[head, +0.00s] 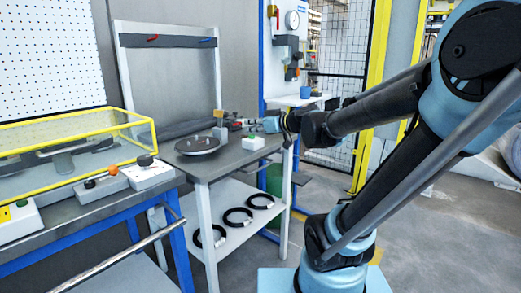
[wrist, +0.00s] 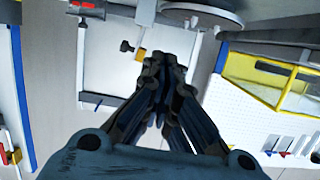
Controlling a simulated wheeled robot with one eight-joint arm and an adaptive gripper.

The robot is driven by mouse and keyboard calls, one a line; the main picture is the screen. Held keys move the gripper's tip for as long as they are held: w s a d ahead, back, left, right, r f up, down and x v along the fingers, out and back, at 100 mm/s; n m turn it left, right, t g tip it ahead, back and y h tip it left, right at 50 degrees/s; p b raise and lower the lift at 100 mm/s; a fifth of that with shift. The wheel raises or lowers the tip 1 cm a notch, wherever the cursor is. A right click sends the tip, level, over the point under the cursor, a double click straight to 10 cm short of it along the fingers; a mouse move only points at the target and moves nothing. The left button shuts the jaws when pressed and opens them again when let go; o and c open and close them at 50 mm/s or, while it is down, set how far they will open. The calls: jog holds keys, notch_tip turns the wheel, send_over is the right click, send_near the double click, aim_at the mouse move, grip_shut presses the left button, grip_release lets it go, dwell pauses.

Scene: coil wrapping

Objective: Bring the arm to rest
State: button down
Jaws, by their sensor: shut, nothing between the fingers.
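My arm reaches from the right of the head view toward the wrapping table (head: 225,165). My gripper (head: 238,124) is small there, above the back right part of the tabletop. In the wrist view my gripper (wrist: 168,62) points away from the camera, with its fingertips together and nothing held between them. A round dark turntable (head: 197,146) is on the table, to the left of my gripper. In the wrist view the edge of a round plate (wrist: 203,17) shows beyond the fingertips. Whether my gripper touches anything is too small to tell.
A white box with a green button (head: 253,142) stands on the table near my gripper. Black coils (head: 238,217) lie on the lower shelf. A yellow-framed clear guard (head: 75,140) stands on the left bench. A wall panel with a gauge (head: 292,20) is behind.

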jog(key=s+d+f+m+g+h, duration=0.4)
jog(key=s+d+f, duration=0.3)
jog(key=s+f, duration=0.55)
jog(key=s+d+f+m+g+h, duration=0.1)
jog(key=s+d+f+m+h, duration=0.1)
jog(key=d, duration=0.5)
jog(key=s+d+f+m+g+h, duration=0.2)
jog(key=s+d+f+m+h, duration=0.1)
jog(key=s+d+f+h, duration=0.2)
jog(key=s+d+f, duration=0.2)
jog(key=d+f, duration=0.1)
jog(key=shift+s+f+g+h, duration=0.3)
jog(key=shift+f, duration=0.1)
jog(key=shift+w, duration=0.1)
jog(key=shift+w+f, duration=0.2)
jog(key=shift+w, duration=0.1)
